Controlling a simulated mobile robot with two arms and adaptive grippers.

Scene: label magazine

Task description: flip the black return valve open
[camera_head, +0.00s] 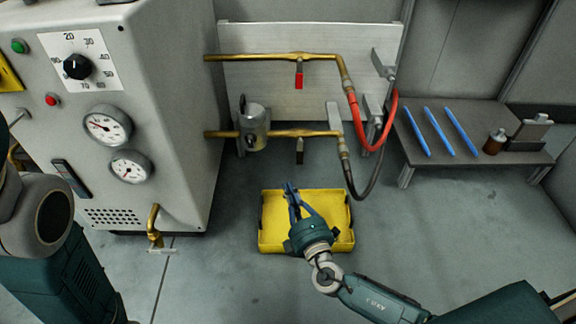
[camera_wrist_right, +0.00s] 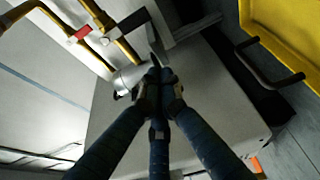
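The black return valve handle (camera_head: 299,150) hangs straight down from the lower brass pipe (camera_head: 305,132), crosswise to it. In the right wrist view the black handle (camera_wrist_right: 134,20) sticks out from its brass pipe, above the fingertips in the picture. My right gripper (camera_head: 290,188) is in front of and below the handle, over the yellow tray, apart from the valve. In the right wrist view its blue fingers (camera_wrist_right: 159,78) come together at the tips, with nothing seen between them. Part of my left arm shows at the left edge; its gripper is out of view.
A red-handled valve (camera_head: 299,80) hangs on the upper pipe. A metal cylinder (camera_head: 254,128) sits on the lower pipe, left of the black handle. Red (camera_head: 372,146) and dark (camera_head: 352,185) hoses hang at right. The yellow tray (camera_head: 268,247) is on the floor; the machine (camera_head: 165,60) stands left.

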